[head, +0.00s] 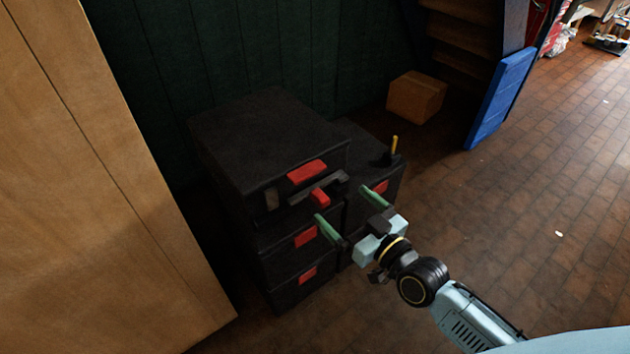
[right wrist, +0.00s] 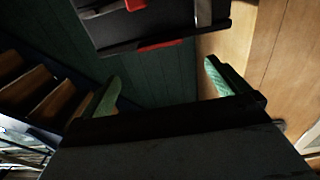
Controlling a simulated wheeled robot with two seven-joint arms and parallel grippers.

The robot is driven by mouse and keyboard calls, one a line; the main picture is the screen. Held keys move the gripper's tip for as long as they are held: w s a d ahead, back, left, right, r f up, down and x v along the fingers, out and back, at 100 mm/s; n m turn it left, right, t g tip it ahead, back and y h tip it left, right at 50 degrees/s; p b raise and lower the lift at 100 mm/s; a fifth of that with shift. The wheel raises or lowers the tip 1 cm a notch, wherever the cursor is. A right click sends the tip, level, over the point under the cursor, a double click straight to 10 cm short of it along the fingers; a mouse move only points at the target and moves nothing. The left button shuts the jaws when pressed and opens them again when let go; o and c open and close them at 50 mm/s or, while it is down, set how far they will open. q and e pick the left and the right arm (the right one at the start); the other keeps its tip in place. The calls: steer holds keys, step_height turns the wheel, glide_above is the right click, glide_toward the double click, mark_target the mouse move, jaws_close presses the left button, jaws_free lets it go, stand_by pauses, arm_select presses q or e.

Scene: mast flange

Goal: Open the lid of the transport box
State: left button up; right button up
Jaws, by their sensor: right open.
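The likely transport box (head: 265,140) is the large black case on top of a stack of black cases in the head view. Its lid looks shut. Its front has a red latch (head: 307,171), a dark handle and a second red piece (head: 320,197). My right gripper (head: 341,203) is open, its two green fingers apart just in front of the handle, with nothing visible between them. In the right wrist view the open fingers (right wrist: 162,84) point toward a black case front (right wrist: 170,30) with red parts. I cannot tell whether a finger touches it. My left gripper is not in view.
Lower black cases with red latches (head: 305,238) stand beneath, and a shorter stack stands to the right with a yellow-handled item (head: 394,145) on top. A wooden panel (head: 90,200) is close on the left. A cardboard box (head: 416,97) is behind.

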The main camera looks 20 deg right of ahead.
mark_target(312, 176)
steer(key=b+x, duration=0.2)
steer(key=x, duration=0.7)
steer(key=shift+w+a+f, duration=0.1)
steer(key=shift+w+f, duration=0.05)
steer(key=shift+w, duration=0.2)
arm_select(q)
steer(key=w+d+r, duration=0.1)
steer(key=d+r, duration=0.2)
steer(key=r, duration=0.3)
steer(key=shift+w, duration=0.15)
arm_select(e)
steer(key=shift+w+a, duration=0.2)
steer(key=shift+w, duration=0.35)
steer(key=c, duration=1.3)
